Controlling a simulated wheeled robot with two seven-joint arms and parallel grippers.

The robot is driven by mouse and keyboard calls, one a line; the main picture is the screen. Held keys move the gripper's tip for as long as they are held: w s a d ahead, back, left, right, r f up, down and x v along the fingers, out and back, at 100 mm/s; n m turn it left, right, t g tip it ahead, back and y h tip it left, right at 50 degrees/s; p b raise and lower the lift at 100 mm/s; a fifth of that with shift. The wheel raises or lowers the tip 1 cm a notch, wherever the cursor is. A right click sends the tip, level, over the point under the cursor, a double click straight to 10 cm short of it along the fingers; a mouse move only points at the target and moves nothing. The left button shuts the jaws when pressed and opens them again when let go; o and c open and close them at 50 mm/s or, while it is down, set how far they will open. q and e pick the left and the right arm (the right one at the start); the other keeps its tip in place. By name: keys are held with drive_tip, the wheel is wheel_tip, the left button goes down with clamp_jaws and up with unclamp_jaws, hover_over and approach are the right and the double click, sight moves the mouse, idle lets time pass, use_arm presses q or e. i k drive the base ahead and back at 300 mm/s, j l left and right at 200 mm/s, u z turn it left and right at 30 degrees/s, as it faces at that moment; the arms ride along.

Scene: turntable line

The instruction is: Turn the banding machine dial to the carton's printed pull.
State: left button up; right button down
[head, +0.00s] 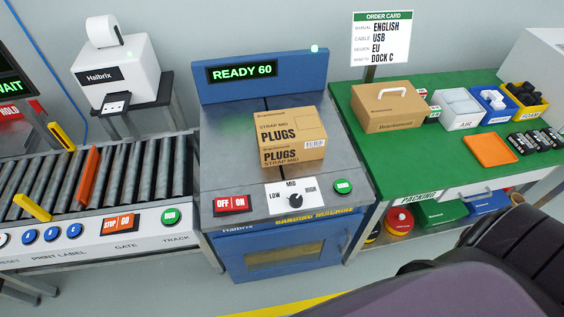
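The blue banding machine (312,258) stands in the middle of the head view, with a grey metal top. The brown carton (290,138) sits on that top and is printed "STRAP MID" and "PLUGS". The black dial (295,201) is on a white plate at the machine's front, marked LOW, MID and HIGH. Its pointer is too small to read with certainty. The machine's display (242,71) reads "READY 60". Neither of my grippers shows in the head view.
A red OFF/ON switch (233,204) and a green RUN button (343,187) flank the dial. A roller track (120,170) lies left. A green packing table (400,150) at right holds a handled box (388,106), bins and an orange tray (490,149). My dark arm links fill the lower right.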

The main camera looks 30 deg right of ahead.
sight(295, 200)
drive_tip(key=z, duration=0.95)
